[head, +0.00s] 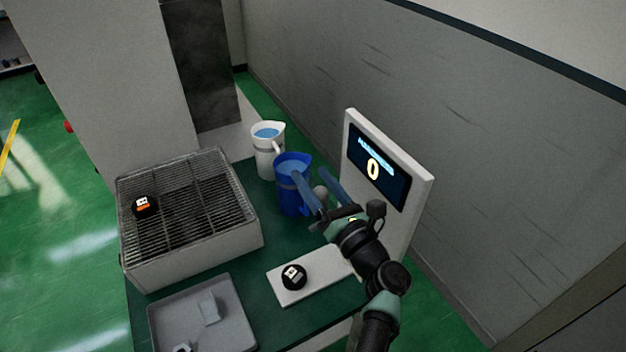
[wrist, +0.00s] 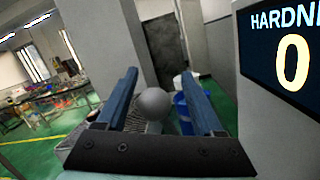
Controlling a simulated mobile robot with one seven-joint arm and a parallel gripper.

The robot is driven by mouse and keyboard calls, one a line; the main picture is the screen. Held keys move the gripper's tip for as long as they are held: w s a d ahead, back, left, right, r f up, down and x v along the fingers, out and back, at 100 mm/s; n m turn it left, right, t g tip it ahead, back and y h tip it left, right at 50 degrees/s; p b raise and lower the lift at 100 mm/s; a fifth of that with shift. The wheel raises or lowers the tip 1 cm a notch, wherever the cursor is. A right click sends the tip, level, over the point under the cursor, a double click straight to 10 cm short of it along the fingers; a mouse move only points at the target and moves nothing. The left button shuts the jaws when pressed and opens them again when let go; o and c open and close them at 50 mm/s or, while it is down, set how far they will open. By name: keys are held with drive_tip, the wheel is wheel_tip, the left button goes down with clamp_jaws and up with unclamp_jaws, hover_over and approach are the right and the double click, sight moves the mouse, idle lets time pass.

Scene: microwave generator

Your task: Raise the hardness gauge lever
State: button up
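The hardness gauge (head: 421,190) is an upright white panel with a dark screen (head: 376,168) reading 0. The screen also shows at the right of the wrist view (wrist: 288,45). The lever's round grey knob (wrist: 154,104) sits between my gripper's blue fingers. In the head view the knob (head: 320,192) is partly covered by the fingers. My gripper (head: 311,173) is open beside the panel's left side, with visible gaps around the knob in the wrist view (wrist: 158,74). The lever's shaft is hidden.
A blue jug (head: 292,200) stands close behind my fingers, with a white jug (head: 267,150) beyond it. A black puck (head: 294,277) lies on the white base plate (head: 318,283). A wire-topped box (head: 200,255) and grey tray (head: 165,325) are on the left. A grey wall (head: 480,150) stands at right.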

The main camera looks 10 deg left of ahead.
drive_tip(key=shift+s+a, duration=0.1)
drive_tip(key=b+v, duration=0.1)
drive_tip(key=v, duration=1.2)
drive_tip(key=shift+b, duration=0.4)
